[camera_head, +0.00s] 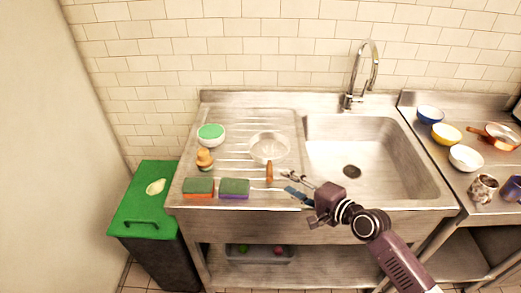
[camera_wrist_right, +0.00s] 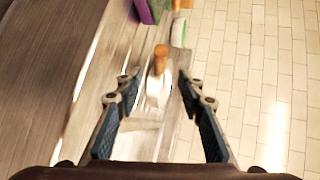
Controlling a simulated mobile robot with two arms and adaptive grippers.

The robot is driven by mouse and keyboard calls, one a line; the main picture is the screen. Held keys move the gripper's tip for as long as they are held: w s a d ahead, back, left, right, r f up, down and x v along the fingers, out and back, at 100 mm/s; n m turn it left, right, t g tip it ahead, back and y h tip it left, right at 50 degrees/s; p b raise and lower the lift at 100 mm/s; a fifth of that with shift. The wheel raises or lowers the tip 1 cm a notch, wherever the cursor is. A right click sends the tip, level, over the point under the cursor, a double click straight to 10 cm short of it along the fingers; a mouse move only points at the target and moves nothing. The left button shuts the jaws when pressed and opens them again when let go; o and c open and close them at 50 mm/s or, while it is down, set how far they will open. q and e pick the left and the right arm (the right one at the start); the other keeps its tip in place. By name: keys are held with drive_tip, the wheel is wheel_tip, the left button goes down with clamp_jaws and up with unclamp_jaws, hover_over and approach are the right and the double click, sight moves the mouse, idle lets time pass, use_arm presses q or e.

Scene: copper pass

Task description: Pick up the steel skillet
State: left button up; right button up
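The steel skillet (camera_head: 268,148) lies on the ribbed drainboard, left of the sink basin. Its brown wooden handle (camera_head: 269,171) points toward the counter's front edge. My right gripper (camera_head: 290,183) is open and empty, just right of the handle's end. In the right wrist view my right gripper (camera_wrist_right: 155,82) has its fingers spread wide. A brown wooden end (camera_wrist_right: 160,58), probably the handle, appears between and beyond the fingertips; this view is blurred, and I cannot make out the pan there. My left gripper is not in view.
An orange-green sponge (camera_head: 198,187), a purple-green sponge (camera_head: 233,188), a wooden-topped brush (camera_head: 205,158) and a green-filled bowl (camera_head: 211,134) are left of the skillet. The sink basin (camera_head: 390,175) is empty. Bowls, including a yellow one (camera_head: 446,134), and a copper pan (camera_head: 500,134) stand right.

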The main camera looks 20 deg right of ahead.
drive_tip(key=x, duration=0.1)
drive_tip(key=p+x, duration=0.1)
drive_tip(key=x, duration=0.1)
drive_tip(key=shift+a+r, duration=0.15)
drive_tip(key=shift+a, duration=0.15)
drive_tip(key=x, duration=0.2)
drive_tip(key=shift+w+a+f+p, duration=0.2)
drive_tip(key=shift+f+p, duration=0.05)
drive_tip(key=shift+p, duration=0.05)
drive_tip(key=shift+w+a+f, duration=0.2)
drive_tip(key=shift+w, duration=0.25)
drive_tip(key=shift+c, duration=0.3)
drive_tip(key=c, duration=0.8)
clamp_jaws()
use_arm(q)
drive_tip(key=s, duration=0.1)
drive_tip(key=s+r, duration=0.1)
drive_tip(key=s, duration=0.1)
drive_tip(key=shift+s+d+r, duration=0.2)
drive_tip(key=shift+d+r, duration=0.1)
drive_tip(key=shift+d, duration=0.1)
